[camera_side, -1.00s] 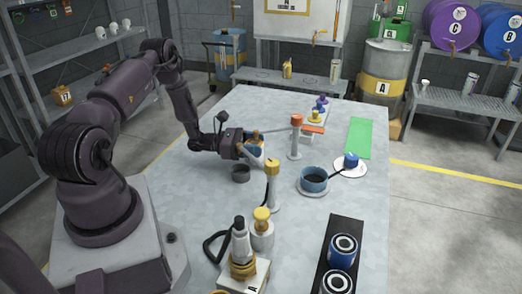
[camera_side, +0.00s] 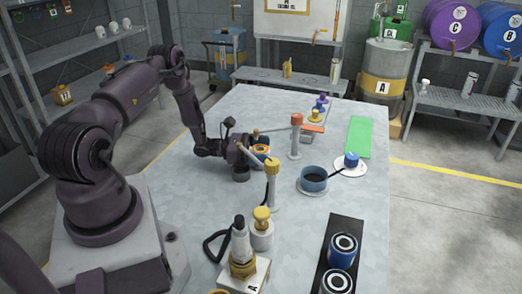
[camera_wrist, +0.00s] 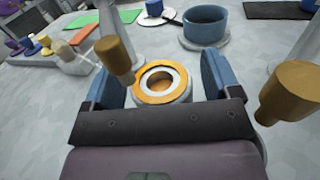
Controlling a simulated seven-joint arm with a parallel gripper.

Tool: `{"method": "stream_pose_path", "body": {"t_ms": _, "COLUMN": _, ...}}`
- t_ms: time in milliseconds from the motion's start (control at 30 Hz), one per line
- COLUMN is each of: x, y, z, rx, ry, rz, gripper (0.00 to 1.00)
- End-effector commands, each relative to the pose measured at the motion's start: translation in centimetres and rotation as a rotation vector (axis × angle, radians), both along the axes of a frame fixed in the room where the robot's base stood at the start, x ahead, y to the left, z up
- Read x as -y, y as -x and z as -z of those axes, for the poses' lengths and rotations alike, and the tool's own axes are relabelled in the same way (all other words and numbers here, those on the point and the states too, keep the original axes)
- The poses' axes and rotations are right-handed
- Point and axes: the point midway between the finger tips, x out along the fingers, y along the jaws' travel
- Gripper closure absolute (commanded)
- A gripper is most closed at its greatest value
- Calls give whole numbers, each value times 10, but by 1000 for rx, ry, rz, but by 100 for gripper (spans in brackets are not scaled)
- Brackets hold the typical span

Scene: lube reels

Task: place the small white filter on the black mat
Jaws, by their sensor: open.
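A small round filter (camera_wrist: 178,99) with a white body and an orange and white ringed top stands on the table between my gripper's fingers. Its orange top also shows in the side view (camera_side: 261,149). My gripper (camera_wrist: 161,85) is open, with a blue finger on each side of the filter and gaps visible. In the side view my gripper (camera_side: 254,153) is low over the table, partly hidden by a post's arm. The black mat (camera_side: 322,272) lies at the near right with blue ring-topped filters on it; part of it shows in the wrist view (camera_wrist: 278,11).
A red-topped post (camera_side: 295,146) and a yellow-topped post (camera_side: 274,192) have arms reaching close to my gripper. Their brown ends (camera_wrist: 113,55) hang near the fingers. A blue pan (camera_side: 313,179) and white plate (camera_side: 346,171) lie to the right.

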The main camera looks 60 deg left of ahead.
Motion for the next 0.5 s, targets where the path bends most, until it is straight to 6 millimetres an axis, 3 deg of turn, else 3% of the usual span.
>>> {"method": "stream_pose_path", "body": {"t_ms": 167, "x": -10, "y": 16, "z": -2, "rx": -1, "ry": -1, "rz": -3, "gripper": 17}}
{"method": "stream_pose_path", "body": {"t_ms": 500, "x": -45, "y": 78, "z": -2, "rx": -1, "ry": -1, "rz": -2, "gripper": 17}}
